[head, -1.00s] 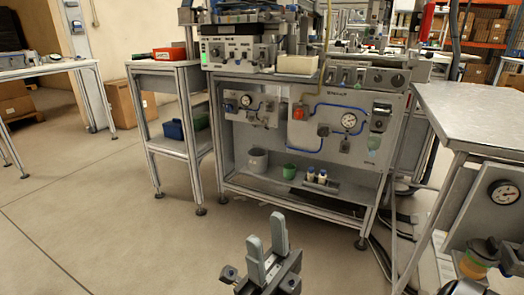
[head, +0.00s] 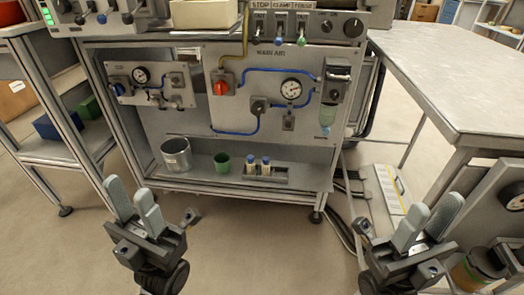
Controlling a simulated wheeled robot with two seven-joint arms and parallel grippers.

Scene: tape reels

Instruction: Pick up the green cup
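The green cup (head: 222,163) stands upright on the low shelf of the machine bench, between a grey bucket and two small bottles. My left gripper (head: 133,202) is at the lower left, in front of and below the shelf, with its two grey fingers apart and nothing between them. My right gripper (head: 427,218) is at the lower right, in front of the side table, also with fingers apart and empty. Both are well clear of the cup.
The grey bucket (head: 176,155) stands just left of the cup. Two small bottles (head: 258,166) in a dark holder stand to its right. The low shelf (head: 205,184) lies under an upright panel with gauges and blue hoses. A metal-topped table (head: 450,75) stands at the right.

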